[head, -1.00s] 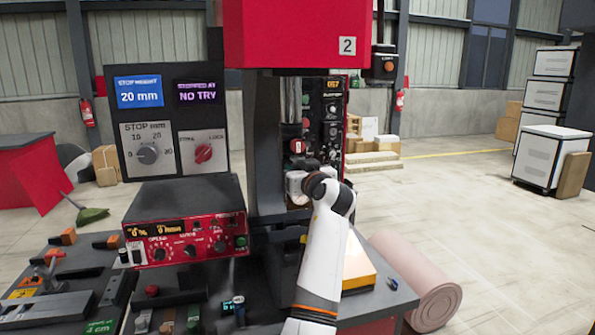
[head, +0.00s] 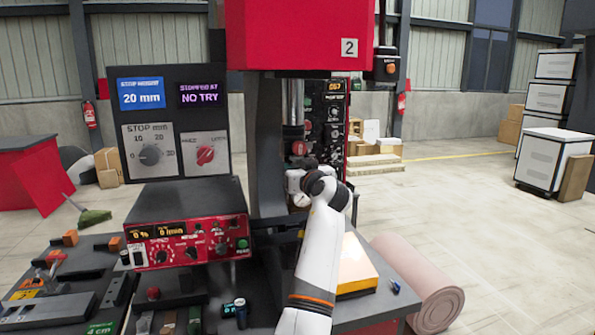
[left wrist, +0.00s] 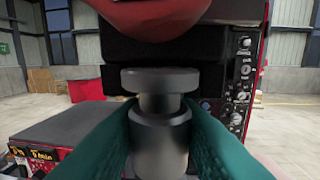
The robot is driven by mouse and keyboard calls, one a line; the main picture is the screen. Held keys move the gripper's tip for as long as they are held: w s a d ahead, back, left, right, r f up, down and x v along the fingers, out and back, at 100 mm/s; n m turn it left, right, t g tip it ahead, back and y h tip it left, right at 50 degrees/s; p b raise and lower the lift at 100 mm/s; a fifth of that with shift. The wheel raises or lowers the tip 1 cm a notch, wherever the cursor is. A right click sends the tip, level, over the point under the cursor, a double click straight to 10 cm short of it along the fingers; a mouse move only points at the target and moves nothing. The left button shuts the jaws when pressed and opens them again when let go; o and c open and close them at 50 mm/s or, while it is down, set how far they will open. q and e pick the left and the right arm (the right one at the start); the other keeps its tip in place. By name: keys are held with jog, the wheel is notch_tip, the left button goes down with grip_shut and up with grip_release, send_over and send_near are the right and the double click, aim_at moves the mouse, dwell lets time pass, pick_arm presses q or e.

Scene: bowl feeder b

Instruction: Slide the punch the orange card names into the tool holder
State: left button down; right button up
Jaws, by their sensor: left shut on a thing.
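A dark grey punch (left wrist: 159,115) with a wide flat head and a narrower neck stands upright in the left wrist view. My left gripper (left wrist: 158,140) is shut on its body with two green fingers. In the head view my left arm reaches into the press throat, and its wrist hides most of the gripper and punch. A dark holder (head: 292,132) hangs under the silver ram there. In the left wrist view a red rounded part (left wrist: 155,18) is above and close to the punch head.
A red control box (head: 185,235) stands left of the press column (head: 266,150). Several blocks and tools lie on the dark bench at the left. An orange-sided tray (head: 357,270) sits right of my arm. A pink roll (head: 425,285) lies on the floor.

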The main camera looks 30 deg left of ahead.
pick_arm(q)
jog(key=shift+x, duration=1.3)
jog(key=shift+d+r, duration=0.1)
jog(key=shift+d, duration=0.1)
jog(key=shift+b+v, duration=0.6)
jog(key=shift+v, duration=1.5)
jog(key=shift+s+a, duration=0.1)
jog(key=shift+s, duration=0.1)
jog(key=shift+b, duration=0.4)
jog(key=shift+x, duration=2.25)
jog(key=c, duration=1)
grip_release()
jog(key=shift+w, duration=0.15)
